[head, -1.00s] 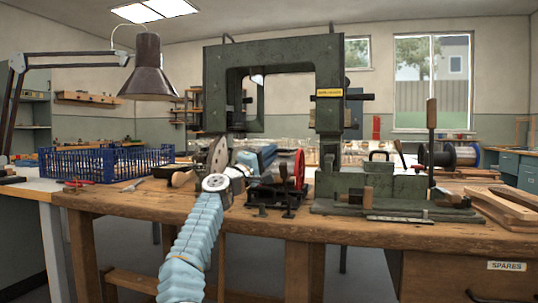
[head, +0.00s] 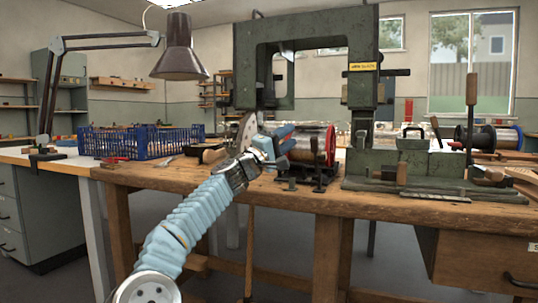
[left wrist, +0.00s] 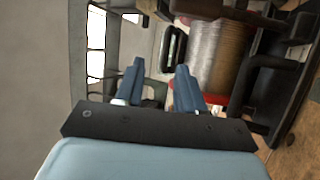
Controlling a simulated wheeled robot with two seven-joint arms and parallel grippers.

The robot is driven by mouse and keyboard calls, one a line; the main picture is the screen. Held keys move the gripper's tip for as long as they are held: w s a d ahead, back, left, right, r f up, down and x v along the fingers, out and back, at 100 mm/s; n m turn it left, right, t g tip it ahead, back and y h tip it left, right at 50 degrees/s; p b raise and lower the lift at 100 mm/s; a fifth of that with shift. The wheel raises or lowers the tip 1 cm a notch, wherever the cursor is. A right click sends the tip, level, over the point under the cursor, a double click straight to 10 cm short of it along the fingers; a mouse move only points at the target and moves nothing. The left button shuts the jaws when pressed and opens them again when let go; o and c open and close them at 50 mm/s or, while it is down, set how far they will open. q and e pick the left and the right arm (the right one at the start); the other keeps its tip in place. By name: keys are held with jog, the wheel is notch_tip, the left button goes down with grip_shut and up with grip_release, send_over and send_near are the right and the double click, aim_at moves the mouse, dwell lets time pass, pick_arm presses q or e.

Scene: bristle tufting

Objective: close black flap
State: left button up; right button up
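My left gripper (head: 287,146) reaches over the bench's front edge, close to the left side of a wire spool (head: 312,146) with a red end disc. In the left wrist view its two blue fingers (left wrist: 160,80) stand apart with no object visible between them. The spool (left wrist: 208,55) lies beyond the fingertips, with black metal parts (left wrist: 262,85) at its right. I cannot tell for sure which part is the black flap; a black looped piece (left wrist: 173,50) shows above the fingers. My right gripper is not in view.
The green press frame (head: 360,100) rises behind and right of the spool. A grey disc (head: 246,130) stands just left of my gripper. The bench front (head: 140,178) at left is mostly clear.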

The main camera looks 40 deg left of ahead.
pick_arm(q)
jog(key=v, duration=0.7)
jog(key=shift+s+f, duration=0.15)
jog(key=shift+s, duration=0.1)
jog(key=shift+a, duration=0.15)
